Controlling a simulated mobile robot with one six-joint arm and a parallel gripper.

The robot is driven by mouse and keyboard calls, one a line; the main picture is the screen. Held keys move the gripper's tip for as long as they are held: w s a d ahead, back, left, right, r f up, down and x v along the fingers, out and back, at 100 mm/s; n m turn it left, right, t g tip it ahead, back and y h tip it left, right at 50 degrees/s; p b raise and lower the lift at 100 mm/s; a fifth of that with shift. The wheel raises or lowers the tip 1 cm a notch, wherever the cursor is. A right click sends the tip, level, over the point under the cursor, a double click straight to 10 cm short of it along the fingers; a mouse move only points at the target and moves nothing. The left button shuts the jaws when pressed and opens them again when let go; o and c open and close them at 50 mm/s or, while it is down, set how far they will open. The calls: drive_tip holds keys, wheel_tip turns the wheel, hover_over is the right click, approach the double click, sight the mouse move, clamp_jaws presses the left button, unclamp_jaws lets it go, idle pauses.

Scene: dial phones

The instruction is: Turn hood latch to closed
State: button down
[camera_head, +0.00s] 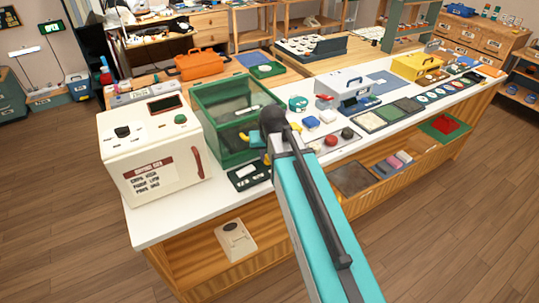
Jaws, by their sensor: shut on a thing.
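The green hood (205,135), a box with a green frame and see-through panels, stands on the white counter left of my arm. A pale label and a small yellow part (243,137) show on its front, close to my gripper. My gripper (255,139) is at the front right of the hood, shut on the hood latch. My teal arm and its dark wrist joint cover much of this spot. The fingertips, the latch's shape and its angle are too small or hidden to make out.
A cream machine (150,150) with a red handle stands close left of the hood. A dark panel (249,175) lies just below my gripper. Red and dark buttons (332,140) and blue blocks sit to the right. The counter's front left (165,225) is clear.

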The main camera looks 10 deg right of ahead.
drive_tip(key=c, duration=1.6)
unclamp_jaws()
drive_tip(key=shift+f, duration=0.1)
drive_tip(key=shift+o, duration=0.2)
drive_tip(key=b+v, duration=0.2)
drive_tip(key=v, duration=1.1)
drive_tip(key=shift+r, duration=0.4)
drive_tip(key=shift+s, duration=0.15)
